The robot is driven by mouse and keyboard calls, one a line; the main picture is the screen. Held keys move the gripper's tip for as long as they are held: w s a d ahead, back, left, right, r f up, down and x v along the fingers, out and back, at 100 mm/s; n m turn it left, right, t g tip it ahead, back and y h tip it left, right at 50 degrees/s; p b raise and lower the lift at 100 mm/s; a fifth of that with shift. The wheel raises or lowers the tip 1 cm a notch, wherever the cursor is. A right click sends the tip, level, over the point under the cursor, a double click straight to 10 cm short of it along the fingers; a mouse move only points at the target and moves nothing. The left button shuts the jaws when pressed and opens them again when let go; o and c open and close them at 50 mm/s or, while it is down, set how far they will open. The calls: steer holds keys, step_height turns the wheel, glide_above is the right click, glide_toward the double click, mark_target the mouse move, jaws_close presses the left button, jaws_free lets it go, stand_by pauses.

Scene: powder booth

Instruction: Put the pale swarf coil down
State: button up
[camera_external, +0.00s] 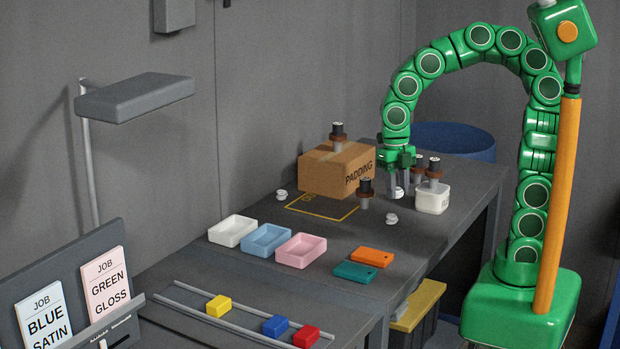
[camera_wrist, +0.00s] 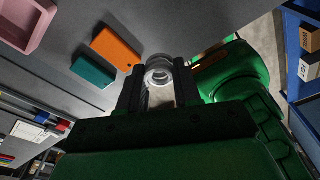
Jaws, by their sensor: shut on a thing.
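My gripper (camera_external: 399,190) is shut on a pale swarf coil (camera_external: 399,192), near the right edge of the grey bench (camera_external: 255,290). The coil also shows in the wrist view (camera_wrist: 158,73) as a pale ring between the two dark fingers. Whether it touches the bench or hangs just above it, I cannot tell. Two other pale coils lie on the bench, one (camera_external: 392,219) in front of my gripper and one (camera_external: 282,195) at the left, by a yellow-outlined area (camera_external: 347,213).
A cardboard box (camera_external: 319,176) marked PADDING stands left of my gripper; a white tub (camera_external: 432,202) stands to its right. Several dark-capped spools stand around, one (camera_external: 365,194) close by. White, blue and pink (camera_external: 301,251) trays, orange (camera_external: 369,257) and teal (camera_external: 356,273) plates lie nearer the camera.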

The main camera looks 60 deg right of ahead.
steer(key=w+a, duration=1.1)
steer(key=a, duration=0.4)
steer(key=a+n, duration=0.2)
steer(key=a, duration=1.7)
glide_above(234, 292)
steer(key=f, duration=0.9)
steer(key=shift+s+d+f, duration=0.15)
steer(key=shift+s+d, duration=0.05)
steer(key=shift+d, duration=0.1)
steer(key=shift+w+a+f, duration=0.15)
steer(key=shift+w+f, duration=0.05)
steer(key=shift+f, duration=0.25)
steer(key=shift+w+a+f, duration=0.1)
steer(key=shift+w+f, duration=0.05)
steer(key=shift+f, duration=1.5)
steer(key=shift+f, duration=0.1)
